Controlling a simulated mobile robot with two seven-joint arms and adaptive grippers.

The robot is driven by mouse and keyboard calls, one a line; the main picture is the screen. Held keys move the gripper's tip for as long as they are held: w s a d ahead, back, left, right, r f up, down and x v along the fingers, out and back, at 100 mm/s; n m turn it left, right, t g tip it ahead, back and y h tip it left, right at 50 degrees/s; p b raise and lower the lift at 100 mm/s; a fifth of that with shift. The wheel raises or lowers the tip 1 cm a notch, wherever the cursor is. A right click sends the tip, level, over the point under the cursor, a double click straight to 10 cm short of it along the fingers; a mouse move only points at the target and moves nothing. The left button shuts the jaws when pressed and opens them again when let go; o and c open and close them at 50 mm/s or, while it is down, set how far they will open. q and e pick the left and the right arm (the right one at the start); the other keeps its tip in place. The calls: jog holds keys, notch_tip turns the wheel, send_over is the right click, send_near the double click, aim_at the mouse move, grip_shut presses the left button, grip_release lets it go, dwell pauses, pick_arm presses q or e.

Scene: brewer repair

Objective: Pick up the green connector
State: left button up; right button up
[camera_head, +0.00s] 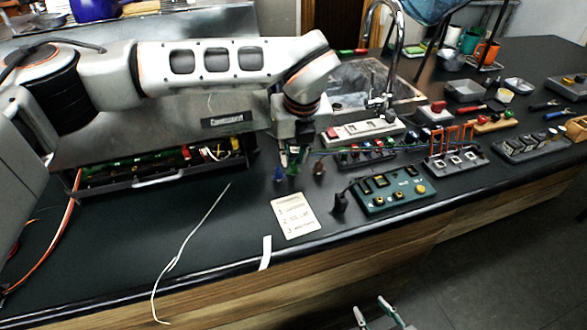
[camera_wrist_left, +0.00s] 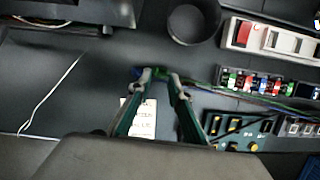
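My left gripper (camera_head: 290,168) points down over the counter left of the connector rack, its two green fingers a little apart. In the left wrist view, a small green piece with blue beside it (camera_wrist_left: 157,73) lies at the gap between the fingertips (camera_wrist_left: 161,78); I take it as the green connector. I cannot tell if the fingers touch it. Thin green and purple wires run from there to the right. In the head view a blue connector (camera_head: 279,174) shows beside the fingertips, and the fingers mostly hide the green one. My right gripper (camera_head: 375,307) is open and empty at the bottom edge.
An open brewer drawer (camera_head: 160,183) is to the left. A label card (camera_head: 295,215) and a green circuit board (camera_head: 392,190) lie in front. A rack of coloured connectors (camera_head: 368,155) stands to the right. A white cable (camera_head: 190,238) hangs over the counter edge.

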aim_at(293, 164)
pick_arm(q)
jog(key=shift+x, duration=1.7)
jog(key=shift+d, duration=0.1)
grip_shut()
jog(key=shift+w+r, duration=0.1)
